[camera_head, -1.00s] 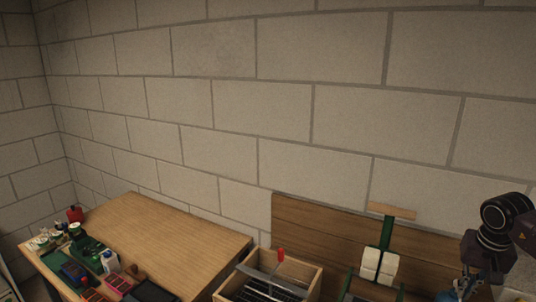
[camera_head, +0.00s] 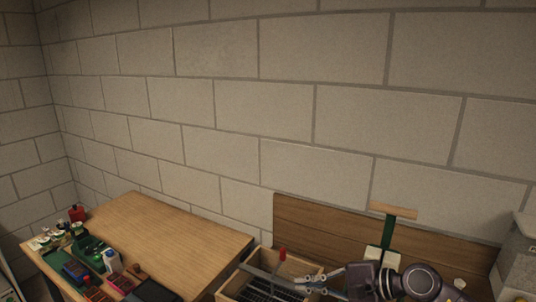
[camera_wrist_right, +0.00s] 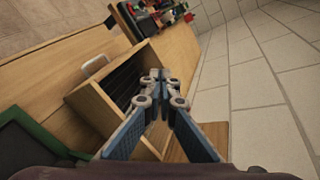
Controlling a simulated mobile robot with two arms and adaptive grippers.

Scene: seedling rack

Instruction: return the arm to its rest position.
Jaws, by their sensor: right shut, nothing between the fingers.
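My right gripper (camera_head: 318,285) is in the lower right of the head view, its fingers pointing left beside and over the right side of a wooden crate (camera_head: 228,291). In the right wrist view the gripper (camera_wrist_right: 158,76) has its fingertips together with nothing between them. The crate (camera_wrist_right: 82,98) lies beyond the fingers there, with dark slotted trays inside. My right arm's dark wrist joints hide part of what stands behind them. My left gripper does not show in either view.
A wooden table (camera_head: 175,235) at left holds small pots, a red bottle (camera_head: 77,213) and tools along its left side. A wooden backboard (camera_head: 320,225) with a green-handled tool (camera_head: 388,232) stands behind my right arm. A grey box (camera_head: 519,262) is at far right. The block wall is behind.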

